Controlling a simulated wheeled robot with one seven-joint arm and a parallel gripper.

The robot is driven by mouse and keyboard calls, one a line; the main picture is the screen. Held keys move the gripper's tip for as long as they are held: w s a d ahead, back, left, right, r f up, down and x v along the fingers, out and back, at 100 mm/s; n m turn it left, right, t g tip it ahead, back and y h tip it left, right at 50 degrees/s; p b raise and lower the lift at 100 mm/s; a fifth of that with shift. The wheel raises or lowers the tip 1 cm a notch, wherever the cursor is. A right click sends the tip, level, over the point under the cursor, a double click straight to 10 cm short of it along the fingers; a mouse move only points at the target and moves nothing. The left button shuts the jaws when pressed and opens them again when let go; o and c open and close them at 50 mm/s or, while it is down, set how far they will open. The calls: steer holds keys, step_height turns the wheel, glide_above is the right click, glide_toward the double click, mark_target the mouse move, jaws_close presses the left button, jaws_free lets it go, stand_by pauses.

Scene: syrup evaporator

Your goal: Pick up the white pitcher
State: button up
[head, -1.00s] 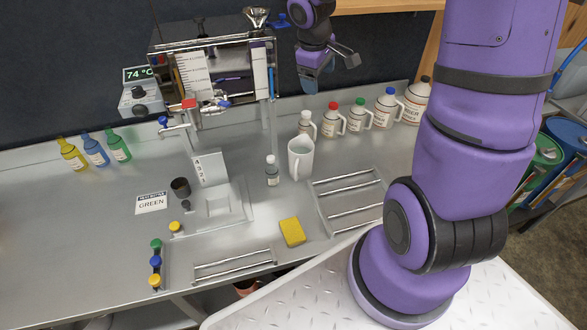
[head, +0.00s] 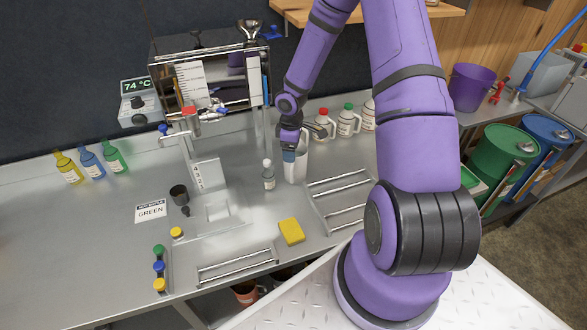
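The white pitcher (head: 300,168) stands upright on the metal bench, behind the wire racks. My gripper (head: 296,146) points down at the top of the pitcher. One blue-grey finger overlaps the pitcher's upper left side, and a dark finger part shows at the upper right of its rim. The fingers appear apart, but I cannot tell whether they press on the pitcher. The gripper hides much of the rim and the handle side.
A small capped bottle (head: 268,174) stands close left of the pitcher. Several capped jugs (head: 346,122) stand behind to the right. A wire rack (head: 338,198) and a yellow sponge (head: 291,231) lie in front. The evaporator (head: 207,85) rises at the back left.

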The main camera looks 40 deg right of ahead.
mark_target(292, 168)
step_height(292, 168, down, 9)
steer(key=shift+s+d+f, duration=0.1)
steer(key=shift+s, duration=0.05)
stand_by(0.4)
steer(key=shift+c, duration=0.2)
steer(key=c, duration=1.4)
